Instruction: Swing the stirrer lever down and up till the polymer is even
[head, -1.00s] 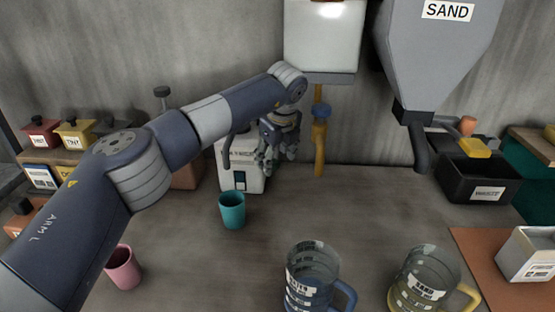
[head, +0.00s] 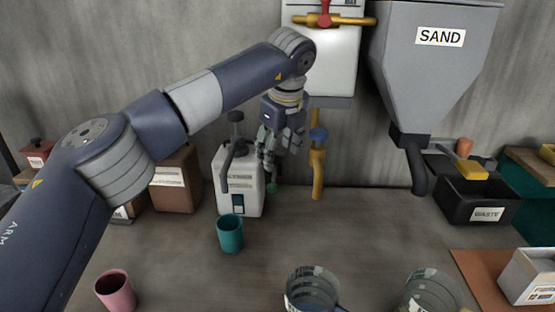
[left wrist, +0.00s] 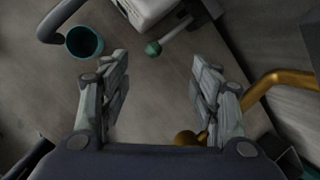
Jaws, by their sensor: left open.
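The white polymer container (head: 240,187) stands on the table near the back wall. It has a dark spout and a dark knob on top. Its stirrer lever ends in a green ball knob (head: 272,188), low at the container's right side; the knob also shows in the left wrist view (left wrist: 152,48) on a grey rod. My left gripper (head: 267,166) is open and empty, pointing down just right of the container and above the knob. In the left wrist view the knob lies ahead between the spread fingertips (left wrist: 158,60), apart from both. My right gripper is not in view.
A teal cup (head: 230,233) stands in front of the container, a pink cup (head: 115,291) front left. A yellow pipe (head: 318,172) rises close right of my gripper. The sand hopper (head: 432,70) hangs further right, near the black waste bin (head: 477,205). Two clear jugs stand in front.

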